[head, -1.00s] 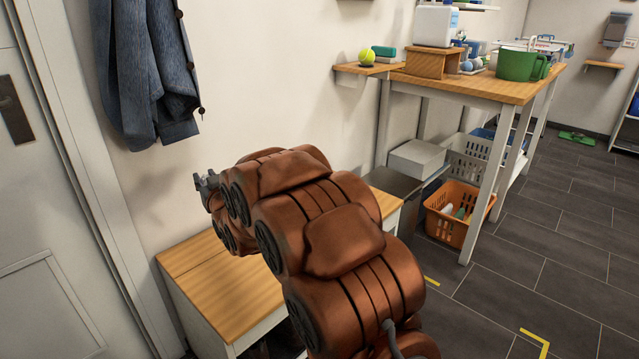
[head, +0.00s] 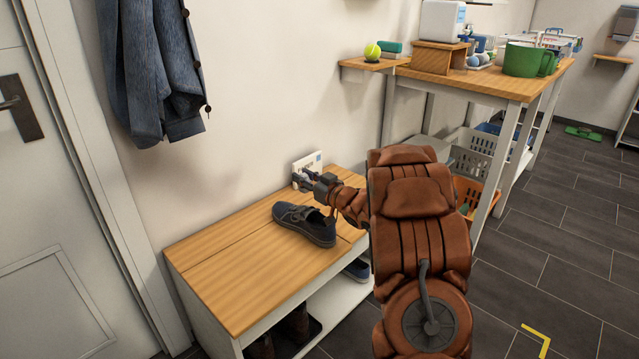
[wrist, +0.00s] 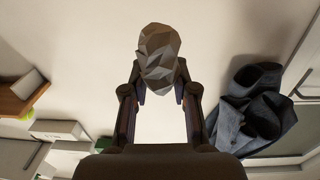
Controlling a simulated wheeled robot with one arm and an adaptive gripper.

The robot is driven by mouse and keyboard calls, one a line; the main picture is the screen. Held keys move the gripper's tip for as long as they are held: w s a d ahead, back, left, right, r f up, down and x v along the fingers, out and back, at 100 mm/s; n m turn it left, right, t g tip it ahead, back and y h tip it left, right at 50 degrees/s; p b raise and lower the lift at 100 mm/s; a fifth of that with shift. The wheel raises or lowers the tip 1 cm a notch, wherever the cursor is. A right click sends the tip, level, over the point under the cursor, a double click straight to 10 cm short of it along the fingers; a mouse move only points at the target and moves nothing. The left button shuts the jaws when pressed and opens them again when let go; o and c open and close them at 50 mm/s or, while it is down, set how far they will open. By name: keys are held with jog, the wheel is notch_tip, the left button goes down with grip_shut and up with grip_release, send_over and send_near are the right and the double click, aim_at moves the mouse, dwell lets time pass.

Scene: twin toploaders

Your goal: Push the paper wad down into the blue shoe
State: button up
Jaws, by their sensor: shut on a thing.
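My gripper (head: 303,182) is above the bench at the wall. It is shut on the paper wad, a pale, faceted, crumpled lump. In the wrist view the paper wad (wrist: 158,60) sits between the fingertips and sticks out beyond them. The blue shoe (head: 312,228), dark blue-grey, stands on the bench top just below and in front of the gripper. The wad appears above the shoe and apart from it. The shoe does not show in the wrist view, and its opening is hard to make out.
The wooden bench (head: 225,272) has clear room left of the shoe. Another blue shoe (head: 357,269) is on the shelf below. A jacket (head: 155,75) hangs at left. A workbench (head: 500,83) stands at right.

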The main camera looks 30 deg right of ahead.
jog(key=s+d+f, duration=0.1)
jog(key=s+d, duration=0.2)
jog(key=b, duration=0.5)
send_over(303, 216)
jog(key=s+d, duration=0.4)
notch_tip(303, 216, down, 7)
jog(key=shift+w+a+r+y, duration=0.15)
jog(key=shift+a+r+y, duration=0.05)
jog(key=shift+y, duration=0.1)
jog(key=shift+r+p, duration=0.1)
jog(key=shift+p, duration=0.6)
jog(key=shift+f, duration=0.35)
jog(key=shift+f+b, duration=0.3)
jog(key=shift+f, duration=0.5)
